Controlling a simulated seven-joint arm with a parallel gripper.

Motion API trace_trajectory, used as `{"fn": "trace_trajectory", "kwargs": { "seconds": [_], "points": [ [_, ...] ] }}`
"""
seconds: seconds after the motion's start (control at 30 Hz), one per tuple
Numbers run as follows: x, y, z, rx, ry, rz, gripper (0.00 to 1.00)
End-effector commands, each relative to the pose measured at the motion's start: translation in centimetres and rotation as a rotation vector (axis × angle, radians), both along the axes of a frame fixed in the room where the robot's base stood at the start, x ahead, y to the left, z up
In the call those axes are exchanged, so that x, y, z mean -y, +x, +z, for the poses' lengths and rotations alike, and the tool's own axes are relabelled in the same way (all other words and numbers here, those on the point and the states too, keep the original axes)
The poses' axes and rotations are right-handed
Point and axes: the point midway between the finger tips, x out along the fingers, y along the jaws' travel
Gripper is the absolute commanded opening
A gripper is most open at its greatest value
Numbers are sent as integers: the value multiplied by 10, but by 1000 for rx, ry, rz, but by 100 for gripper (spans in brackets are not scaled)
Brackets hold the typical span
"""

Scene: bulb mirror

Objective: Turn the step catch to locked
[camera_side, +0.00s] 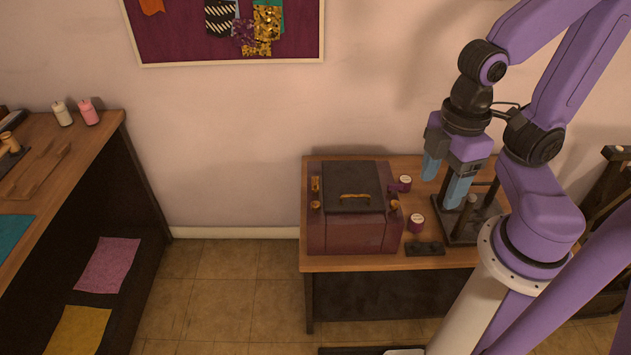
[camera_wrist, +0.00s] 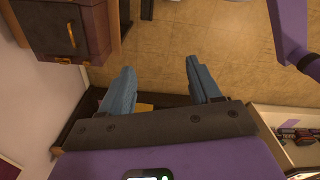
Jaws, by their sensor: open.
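A maroon case (camera_side: 345,237) with a dark lid and a gold handle (camera_side: 354,198) stands on a wooden table. Gold fittings (camera_side: 315,185) show along its top edges; I cannot tell which, if any, is the step catch or how it is set. My gripper (camera_side: 444,182) is open and empty, above the table to the right of the case and apart from it. In the wrist view, the open fingers (camera_wrist: 160,70) point past a maroon and dark box (camera_wrist: 80,22) at the upper left, with gold trim and a small knob.
Two small dark red jars (camera_side: 416,223) (camera_side: 404,184) stand right of the case. A dark stand (camera_side: 466,228) with posts is under my gripper. A small black block (camera_side: 425,248) lies near the table's front edge (camera_side: 440,262). A workbench (camera_side: 90,150) stands at the left, with open floor between.

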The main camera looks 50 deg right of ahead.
Motion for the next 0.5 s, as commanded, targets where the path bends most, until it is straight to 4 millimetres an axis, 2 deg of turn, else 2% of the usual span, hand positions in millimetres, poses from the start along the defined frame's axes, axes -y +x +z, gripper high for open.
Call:
{"fn": "trace_trajectory", "kwargs": {
  "seconds": [0.17, 0.33, 0.5],
  "points": [
    [-15, 30, 1, -1, -5, -30, 62],
    [-33, 86, -3, -3, -11, -74, 62],
    [-40, 148, -13, -4, -15, -115, 62]
  ]
}}
